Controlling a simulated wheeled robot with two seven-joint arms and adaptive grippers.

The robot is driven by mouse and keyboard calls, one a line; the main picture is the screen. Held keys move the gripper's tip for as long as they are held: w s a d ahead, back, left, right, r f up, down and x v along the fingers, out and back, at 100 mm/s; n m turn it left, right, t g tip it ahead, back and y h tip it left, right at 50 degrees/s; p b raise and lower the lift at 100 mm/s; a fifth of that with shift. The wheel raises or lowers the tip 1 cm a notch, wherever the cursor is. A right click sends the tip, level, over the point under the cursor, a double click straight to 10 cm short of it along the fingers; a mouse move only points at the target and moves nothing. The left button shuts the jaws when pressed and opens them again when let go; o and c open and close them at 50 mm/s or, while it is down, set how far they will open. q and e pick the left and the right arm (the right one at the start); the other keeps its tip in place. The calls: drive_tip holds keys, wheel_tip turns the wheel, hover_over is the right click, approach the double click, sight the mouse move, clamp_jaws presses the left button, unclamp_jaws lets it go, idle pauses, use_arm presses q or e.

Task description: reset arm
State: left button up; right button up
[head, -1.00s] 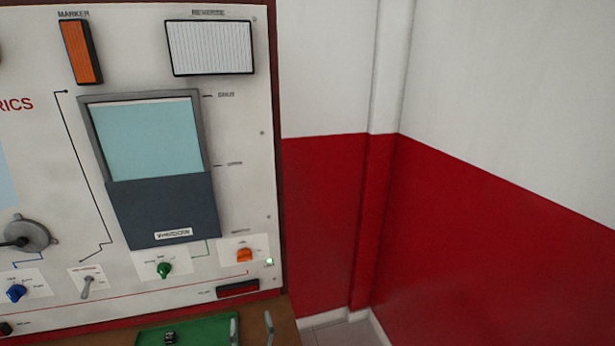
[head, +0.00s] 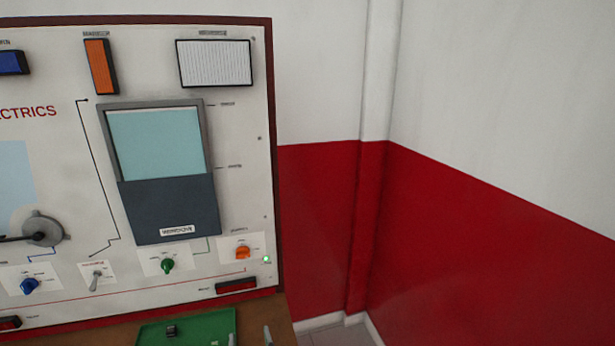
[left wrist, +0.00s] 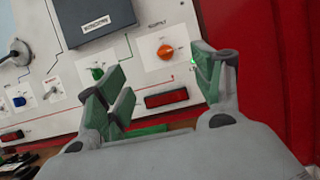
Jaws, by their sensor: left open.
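My left gripper (head: 250,338) shows only as grey fingertips at the bottom edge of the head view, in front of the trainer board and by the green tray (head: 190,326). In the left wrist view the left gripper (left wrist: 165,78) has its green-padded fingers wide apart with nothing between them. Behind the fingers are the board's orange knob (left wrist: 166,51), green knob (left wrist: 97,73) and red rocker (left wrist: 166,99). I cannot tell how far the fingers are from the board. My right gripper is not in view.
The white trainer board (head: 245,120) stands upright on a brown bench (head: 283,334). It carries a dark-framed window (head: 170,208), coloured lamps and a grey lever (head: 43,230). A small dark part (head: 171,330) lies in the tray. Right of the board is a bare red-and-white wall (head: 480,240).

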use_arm(q)
drive_tip(key=s+a+f+n+g+y, duration=0.1)
drive_tip(key=s+a+f+n+g, duration=0.2)
drive_tip(key=a+n+g, duration=0.5)
drive_tip(key=s+a+f+n+g+y, duration=0.25)
drive_tip(key=s+a+n+g, duration=0.2)
drive_tip(key=n, duration=0.65)
drive_tip(key=s+d+r+n+g+h, duration=0.1)
drive_tip(key=s+d+n+g+h, duration=0.45)
drive_tip(key=s+n+h, duration=0.55)
drive_tip(key=s+f+g+y, duration=0.1)
drive_tip(key=s+f, duration=0.1)
drive_tip(key=f, duration=1.5)
drive_tip(key=s+f, duration=0.2)
drive_tip(key=f, duration=1.4)
drive_tip(key=s+a+f, duration=0.2)
drive_tip(key=s+f, duration=0.8)
drive_tip(key=s, duration=0.1)
drive_tip(key=s+a+f+g, duration=0.1)
drive_tip(key=s+a+f, duration=0.1)
drive_tip(key=s+f, duration=0.7)
drive_tip(key=shift+s+a+f+n+g, duration=0.2)
drive_tip(key=shift+s+f+n+g, duration=0.15)
drive_tip(key=shift+s, duration=0.5)
